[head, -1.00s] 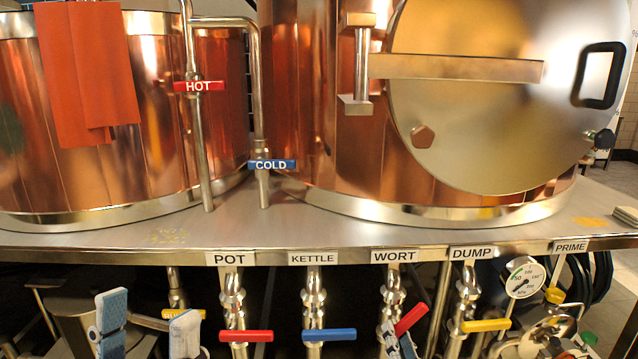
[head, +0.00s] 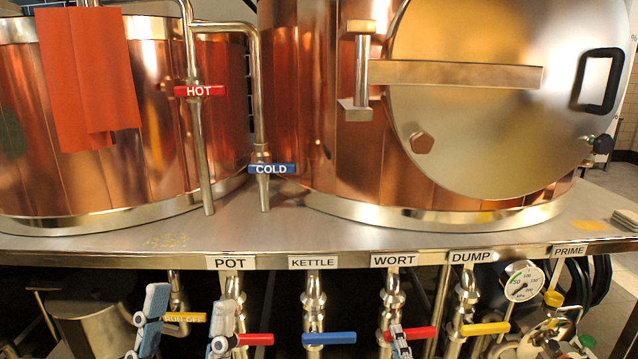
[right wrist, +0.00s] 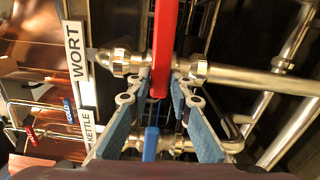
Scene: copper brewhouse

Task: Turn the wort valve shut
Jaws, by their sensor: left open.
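The wort valve has a red lever (head: 422,333) below the WORT label (head: 394,260). The lever lies nearly level, crosswise to its steel pipe. In the head view my right gripper (head: 398,338) is at the pivot end of the lever, partly cut off by the lower edge. My left gripper (head: 188,308) is open and empty, below and left of the POT label.
The pot valve's red lever (head: 256,339) is close to my left gripper. The kettle's blue lever (head: 329,338) and the dump's yellow lever (head: 485,328) flank the wort valve. A pressure gauge (head: 522,283) is at right. The steel deck (head: 290,232) overhangs the valves.

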